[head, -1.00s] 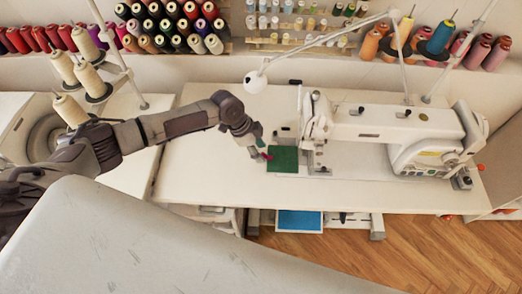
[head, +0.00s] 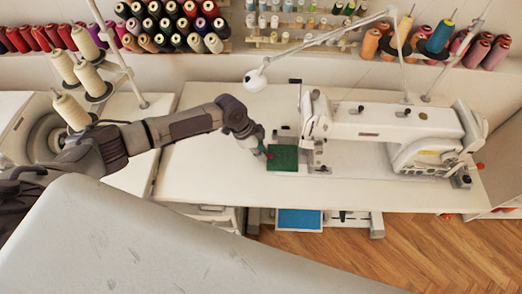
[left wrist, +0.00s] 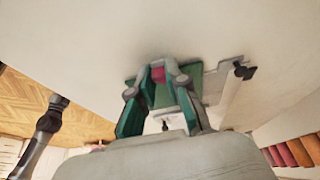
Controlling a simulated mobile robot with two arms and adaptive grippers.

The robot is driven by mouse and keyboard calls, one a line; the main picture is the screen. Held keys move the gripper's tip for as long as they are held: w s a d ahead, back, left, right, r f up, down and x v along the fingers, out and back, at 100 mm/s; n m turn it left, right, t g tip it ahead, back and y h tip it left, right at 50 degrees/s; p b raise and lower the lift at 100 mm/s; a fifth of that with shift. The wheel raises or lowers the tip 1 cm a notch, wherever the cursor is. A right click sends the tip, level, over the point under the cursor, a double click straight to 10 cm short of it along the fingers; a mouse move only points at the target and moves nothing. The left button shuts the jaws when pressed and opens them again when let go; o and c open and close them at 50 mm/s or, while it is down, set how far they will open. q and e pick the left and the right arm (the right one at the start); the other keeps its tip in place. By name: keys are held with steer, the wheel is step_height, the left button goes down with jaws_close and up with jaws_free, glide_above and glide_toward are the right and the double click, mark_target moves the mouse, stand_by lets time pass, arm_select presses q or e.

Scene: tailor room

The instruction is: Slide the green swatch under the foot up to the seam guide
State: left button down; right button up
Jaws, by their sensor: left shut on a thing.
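The green swatch (head: 285,160) lies flat on the white sewing table, just left of the machine's needle and foot area (head: 307,144). Its right edge is close to the foot; whether any of it is under the foot is hard to tell. My left gripper (head: 266,152) is at the swatch's left edge, shut on a small pink-red piece there. That pink-red piece (left wrist: 158,74) shows between the fingertips in the left wrist view, with the swatch beyond. A metal fitting (head: 319,170), possibly the seam guide, sits beside the foot.
The white sewing machine (head: 385,130) stands to the right on the table (head: 210,180). A lamp head (head: 254,81) hangs above its back. A grey padded surface (head: 150,240) fills the near left. The table left of the swatch is clear.

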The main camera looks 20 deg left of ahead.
mark_target(275, 157)
stand_by(0.4)
arm_select(q)
steer(key=shift+w+d, duration=0.25)
steer(key=shift+d, duration=0.55)
steer(key=shift+w+d, duration=0.2)
steer(key=shift+d, duration=0.55)
steer(key=c, duration=1.1)
jaws_free()
